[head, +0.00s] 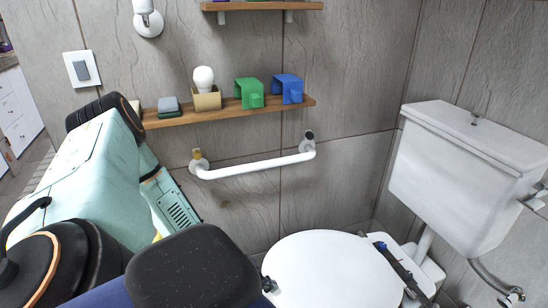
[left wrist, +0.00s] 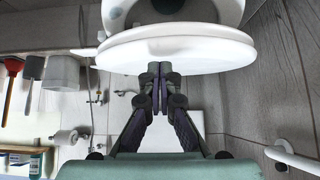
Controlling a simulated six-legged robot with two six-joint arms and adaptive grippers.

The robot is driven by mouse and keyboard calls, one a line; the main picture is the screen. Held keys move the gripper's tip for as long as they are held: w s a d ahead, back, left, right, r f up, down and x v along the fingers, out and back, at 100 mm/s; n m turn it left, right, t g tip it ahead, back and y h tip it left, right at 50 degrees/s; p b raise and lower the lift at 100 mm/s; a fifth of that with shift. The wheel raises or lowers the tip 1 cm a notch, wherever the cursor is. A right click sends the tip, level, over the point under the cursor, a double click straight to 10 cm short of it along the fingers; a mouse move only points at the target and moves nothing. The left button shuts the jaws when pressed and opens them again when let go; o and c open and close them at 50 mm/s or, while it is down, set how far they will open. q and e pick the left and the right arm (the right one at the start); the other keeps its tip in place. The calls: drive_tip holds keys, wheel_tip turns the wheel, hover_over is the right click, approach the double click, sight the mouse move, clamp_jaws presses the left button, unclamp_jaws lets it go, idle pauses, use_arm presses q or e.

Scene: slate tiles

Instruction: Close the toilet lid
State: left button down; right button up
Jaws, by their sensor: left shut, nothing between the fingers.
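The toilet lid (head: 330,270) is a white oval at the bottom of the head view. It looks lowered, lying about flat over the bowl. A dark bar (head: 402,268), which looks like the hinge, crosses its rear at the right, near the white tank (head: 455,180). The left wrist view is upside down. There the lid (left wrist: 180,55) lies against the seat and bowl (left wrist: 225,12). My left gripper (left wrist: 160,72) is shut and empty, fingertips overlapping the lid's edge; I cannot tell whether they touch. In the head view my arm mostly hides it. My right gripper is not in view.
A white grab bar (head: 255,165) is on the tiled wall behind my left arm. Above it a wooden shelf (head: 225,114) holds small items.

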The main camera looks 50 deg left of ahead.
use_arm(q)
wheel_tip(320, 180, down, 16)
drive_tip(key=s+t+b, duration=0.1)
drive_tip(key=s+b, duration=0.1)
drive_tip(key=b, duration=1.2)
drive_tip(key=shift+s+a+r+h+b, duration=0.2)
drive_tip(key=shift+a+h+b, duration=0.1)
drive_tip(key=shift+a, duration=0.15)
